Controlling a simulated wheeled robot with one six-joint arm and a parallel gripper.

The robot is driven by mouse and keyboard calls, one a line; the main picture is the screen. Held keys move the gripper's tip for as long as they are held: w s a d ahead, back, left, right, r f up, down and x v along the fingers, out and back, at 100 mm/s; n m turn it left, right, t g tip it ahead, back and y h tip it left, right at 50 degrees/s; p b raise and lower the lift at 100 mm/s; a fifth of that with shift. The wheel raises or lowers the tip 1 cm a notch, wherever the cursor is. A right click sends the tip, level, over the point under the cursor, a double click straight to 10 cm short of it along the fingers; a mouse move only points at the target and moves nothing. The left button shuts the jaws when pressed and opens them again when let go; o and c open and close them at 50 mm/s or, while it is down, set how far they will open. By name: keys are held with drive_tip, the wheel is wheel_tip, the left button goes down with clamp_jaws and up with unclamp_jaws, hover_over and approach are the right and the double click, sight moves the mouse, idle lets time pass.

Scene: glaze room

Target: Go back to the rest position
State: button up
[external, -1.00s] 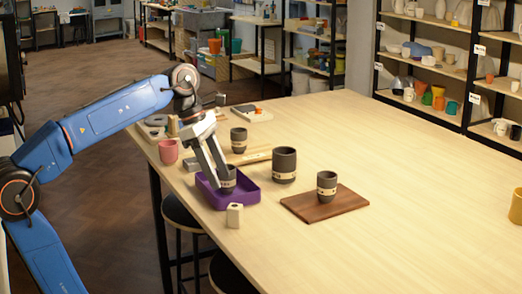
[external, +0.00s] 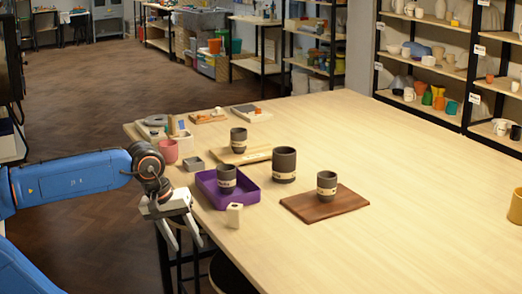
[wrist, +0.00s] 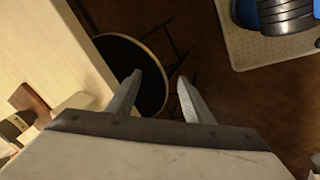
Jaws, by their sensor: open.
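My gripper (external: 187,238) hangs beside the left edge of the table, off the tabletop, with its fingers pointing down, apart and empty. In the wrist view my gripper (wrist: 157,95) shows spread fingers with a stool and the dark floor beyond. A dark cup with a pale band (external: 227,180) stands upright in the purple tray (external: 247,197) near the table's left edge, to the right of my gripper and apart from it.
A small pale block (external: 234,215) stands in front of the tray. Another dark cup (external: 327,185) stands on a brown board (external: 345,204); a larger one (external: 284,165) is behind. A pink cup (external: 168,151) is near the table corner. A round stool (wrist: 130,72) is below.

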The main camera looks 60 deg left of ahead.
drive_tip(key=s+f+m, duration=0.3)
drive_tip(key=f+m, duration=0.2)
drive_tip(key=f, duration=0.2)
drive_tip(key=s+f+m+t, duration=0.1)
drive_tip(key=s+f+m, duration=0.1)
drive_tip(key=f+m, duration=0.4)
drive_tip(key=shift+s+a+f, duration=0.3)
drive_tip(key=shift+s+f, duration=0.1)
drive_tip(key=shift+f, duration=0.25)
